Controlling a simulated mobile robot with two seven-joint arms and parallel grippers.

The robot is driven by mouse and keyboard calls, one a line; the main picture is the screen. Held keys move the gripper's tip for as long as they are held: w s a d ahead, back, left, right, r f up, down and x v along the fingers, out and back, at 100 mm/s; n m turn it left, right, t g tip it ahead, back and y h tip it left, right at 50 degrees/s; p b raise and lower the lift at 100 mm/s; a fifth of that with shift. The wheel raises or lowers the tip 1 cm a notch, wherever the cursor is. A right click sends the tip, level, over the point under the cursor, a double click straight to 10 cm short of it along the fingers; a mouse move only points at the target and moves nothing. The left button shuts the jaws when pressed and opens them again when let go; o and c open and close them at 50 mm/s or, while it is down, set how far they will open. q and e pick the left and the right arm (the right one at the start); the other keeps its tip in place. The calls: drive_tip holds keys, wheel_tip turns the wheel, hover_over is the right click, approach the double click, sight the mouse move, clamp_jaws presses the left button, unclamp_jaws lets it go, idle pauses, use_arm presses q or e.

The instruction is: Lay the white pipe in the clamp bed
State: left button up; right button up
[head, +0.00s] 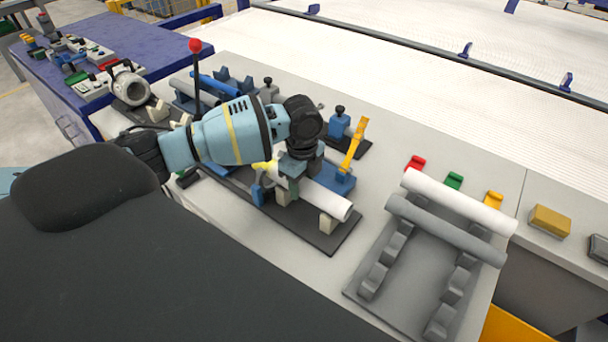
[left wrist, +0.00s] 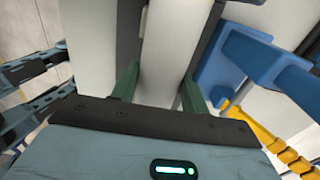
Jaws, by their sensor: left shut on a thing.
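My left gripper (head: 288,188) is over the clamp bed, with its fingers pointing down. It is shut on the white pipe (head: 328,202), whose near end sticks out to the right of the fingers. In the left wrist view the pipe (left wrist: 166,45) runs between the two green fingers (left wrist: 160,88). The clamp bed (head: 335,240) is a dark plate with cream supports (head: 327,223) and blue clamps (head: 338,180). The pipe is over the supports; I cannot tell whether it rests on them. A yellow clamp handle (head: 354,145) stands up behind the pipe. My arm hides the pipe's far part. My right gripper is out of view.
A grey rack (head: 405,275) to the right holds another white pipe (head: 460,201) and a grey pipe (head: 445,230). Red, green and yellow blocks (head: 454,181) line its back. A post with a red ball (head: 196,46) stands behind my arm. Bare worktop lies between bed and rack.

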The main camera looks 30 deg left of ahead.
use_arm(q)
drive_tip(key=shift+f, duration=0.15)
drive_tip(key=o, duration=1.1)
wheel_tip(320, 180, up, 8)
drive_tip(key=shift+f, duration=0.1)
